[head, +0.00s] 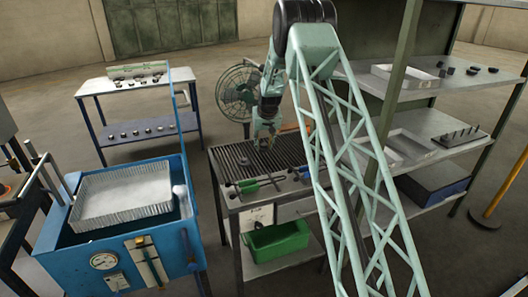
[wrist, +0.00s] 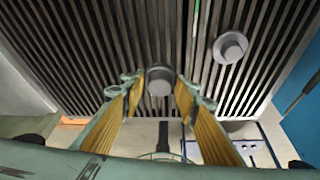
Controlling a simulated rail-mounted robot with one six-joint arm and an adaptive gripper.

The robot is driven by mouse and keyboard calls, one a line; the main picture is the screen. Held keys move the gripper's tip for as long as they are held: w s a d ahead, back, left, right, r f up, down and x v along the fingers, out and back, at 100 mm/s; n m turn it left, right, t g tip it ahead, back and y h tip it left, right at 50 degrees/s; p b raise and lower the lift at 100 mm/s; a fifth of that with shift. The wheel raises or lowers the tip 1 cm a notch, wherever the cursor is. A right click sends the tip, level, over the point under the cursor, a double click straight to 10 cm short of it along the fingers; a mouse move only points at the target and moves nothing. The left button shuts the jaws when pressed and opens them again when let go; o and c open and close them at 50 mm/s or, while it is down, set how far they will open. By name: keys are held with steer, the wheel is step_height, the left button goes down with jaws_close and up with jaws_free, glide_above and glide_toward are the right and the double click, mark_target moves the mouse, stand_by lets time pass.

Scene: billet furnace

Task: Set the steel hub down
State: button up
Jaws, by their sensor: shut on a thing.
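The steel hub (wrist: 158,84) is a small grey stepped disc between the fingertips of my gripper (wrist: 160,88) in the wrist view. The yellow-padded fingers are shut on it. Behind it lies the dark slatted grate (wrist: 60,45), which is also the top of the middle bench in the head view (head: 232,158). My gripper (head: 266,158) points down over this grate. I cannot tell whether the hub touches the slats. In the head view the held hub is too small to make out.
Another grey hub (wrist: 230,46) lies on the grate to the right of the held one. Tools with green and blue handles (head: 250,187) lie along the bench's front edge. A shelf rack (head: 420,85) stands close on the right, and a blue tank (head: 75,240) on the left.

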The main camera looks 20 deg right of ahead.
mark_target(264, 148)
steer(key=shift+f, duration=1.7)
steer(key=shift+f+b, duration=0.15)
steer(key=shift+b, duration=0.2)
steer(key=o, duration=1.1)
steer(key=shift+v, duration=0.9)
steer(key=p+v, duration=0.1)
steer(key=v, duration=0.9)
steer(key=shift+r, duration=0.2)
